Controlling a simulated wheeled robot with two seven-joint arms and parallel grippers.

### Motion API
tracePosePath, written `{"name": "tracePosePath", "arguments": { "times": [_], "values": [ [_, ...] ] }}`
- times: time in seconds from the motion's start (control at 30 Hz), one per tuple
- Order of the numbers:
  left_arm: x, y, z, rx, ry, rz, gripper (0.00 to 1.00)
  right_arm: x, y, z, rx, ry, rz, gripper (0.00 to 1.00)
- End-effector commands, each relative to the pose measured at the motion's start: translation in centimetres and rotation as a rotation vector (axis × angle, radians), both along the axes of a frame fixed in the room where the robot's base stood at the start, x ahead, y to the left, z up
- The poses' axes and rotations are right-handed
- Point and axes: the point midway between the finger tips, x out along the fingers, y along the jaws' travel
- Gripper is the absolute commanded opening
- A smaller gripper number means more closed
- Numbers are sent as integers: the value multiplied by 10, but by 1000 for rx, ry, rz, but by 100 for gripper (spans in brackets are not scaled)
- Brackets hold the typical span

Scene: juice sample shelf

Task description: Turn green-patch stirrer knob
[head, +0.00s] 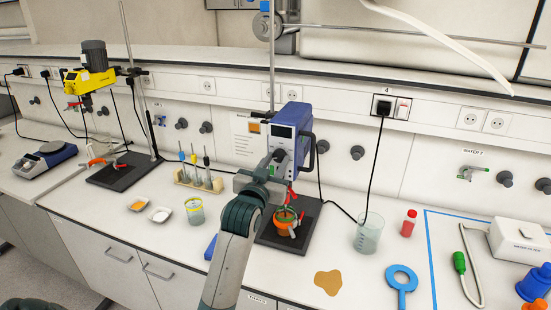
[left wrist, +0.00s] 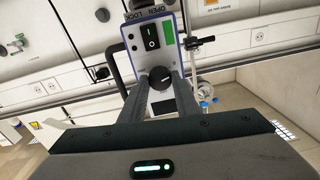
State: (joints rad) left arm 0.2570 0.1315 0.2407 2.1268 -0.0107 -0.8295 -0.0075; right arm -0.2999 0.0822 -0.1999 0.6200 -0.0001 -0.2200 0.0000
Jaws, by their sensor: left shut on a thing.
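The blue and white stirrer (head: 288,128) hangs on a stand above the orange-rimmed vessel (head: 285,224). In the left wrist view its front panel (left wrist: 142,48) shows a green patch (left wrist: 168,33), a black switch (left wrist: 151,37) and a round black knob (left wrist: 160,78). My left gripper (head: 273,163) is at the lower front of the stirrer. Its two fingers (left wrist: 161,84) stand on either side of the knob and are shut on it. In the head view the gripper hides the knob. My right gripper is not in view.
A yellow stirrer (head: 88,80) stands on the left. A rack of tubes (head: 198,180), a beaker (head: 195,211) and two small dishes sit left of my arm. A glass beaker (head: 369,233), a red-capped bottle (head: 409,223) and a brown spill (head: 328,282) lie to the right.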

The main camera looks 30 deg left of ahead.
Motion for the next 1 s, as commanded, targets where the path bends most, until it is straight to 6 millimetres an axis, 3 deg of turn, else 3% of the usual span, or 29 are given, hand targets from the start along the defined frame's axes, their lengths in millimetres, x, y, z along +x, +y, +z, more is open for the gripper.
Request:
{"name": "tracePosePath", "arguments": {
  "times": [0.4,0.9,0.93,1.0],
  "values": [
    [0,0,3,-218,-56,0,6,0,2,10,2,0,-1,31],
    [0,0,2,-244,-64,0,6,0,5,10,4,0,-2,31],
    [0,0,3,-244,-64,0,31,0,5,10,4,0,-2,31],
    [0,0,2,-244,-63,0,48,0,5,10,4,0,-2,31]
  ]
}}
